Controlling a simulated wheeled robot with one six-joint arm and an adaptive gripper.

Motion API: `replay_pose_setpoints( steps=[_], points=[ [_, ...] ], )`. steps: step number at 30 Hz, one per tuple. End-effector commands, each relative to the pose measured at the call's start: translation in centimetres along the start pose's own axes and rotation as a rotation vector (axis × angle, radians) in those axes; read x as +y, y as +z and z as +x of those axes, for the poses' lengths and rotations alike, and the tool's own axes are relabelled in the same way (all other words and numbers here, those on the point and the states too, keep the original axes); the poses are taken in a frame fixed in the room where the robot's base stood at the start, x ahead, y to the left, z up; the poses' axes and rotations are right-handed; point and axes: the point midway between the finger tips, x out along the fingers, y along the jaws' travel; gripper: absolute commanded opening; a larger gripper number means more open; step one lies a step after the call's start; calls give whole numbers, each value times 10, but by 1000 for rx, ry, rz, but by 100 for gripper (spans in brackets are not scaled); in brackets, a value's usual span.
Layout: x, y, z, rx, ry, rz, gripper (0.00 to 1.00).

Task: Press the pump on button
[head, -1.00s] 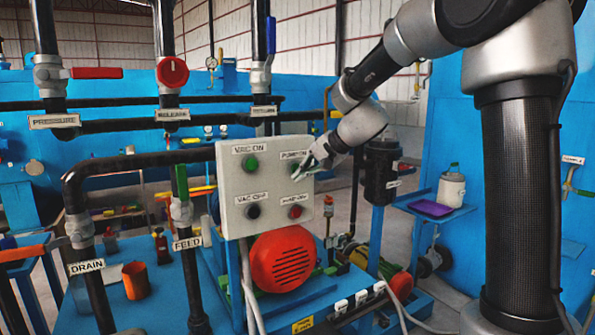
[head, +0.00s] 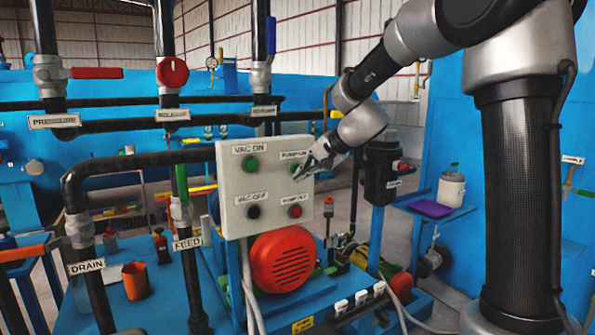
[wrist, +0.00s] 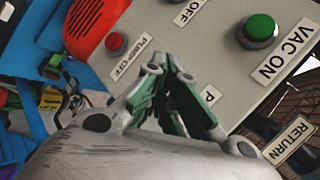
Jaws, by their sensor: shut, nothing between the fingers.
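The grey control panel (head: 273,185) carries labelled buttons. The green pump on button (head: 295,168) is at its upper right, under its label, partly covered by my fingertips. In the wrist view my gripper (wrist: 163,66) hides this button, and only a "P" of its label (wrist: 209,94) shows. My gripper (head: 301,173) is shut and empty, with its tips at the panel face by the button. I cannot tell whether the tips touch it.
The green vac on button (head: 251,163) is to the left, the black vac off button (head: 253,211) below that. The red pump off button (head: 295,211) is just below my gripper. A red motor cover (head: 283,260) sits under the panel. Pipes with valves stand at left.

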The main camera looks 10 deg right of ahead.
Motion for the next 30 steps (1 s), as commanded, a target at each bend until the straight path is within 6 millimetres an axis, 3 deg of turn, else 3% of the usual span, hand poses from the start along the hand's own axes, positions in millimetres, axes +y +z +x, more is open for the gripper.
replay_pose_setpoints(
  steps=[30],
  points=[
    [-5, -5, 7, 0, 0, 0, 0]
  ],
)
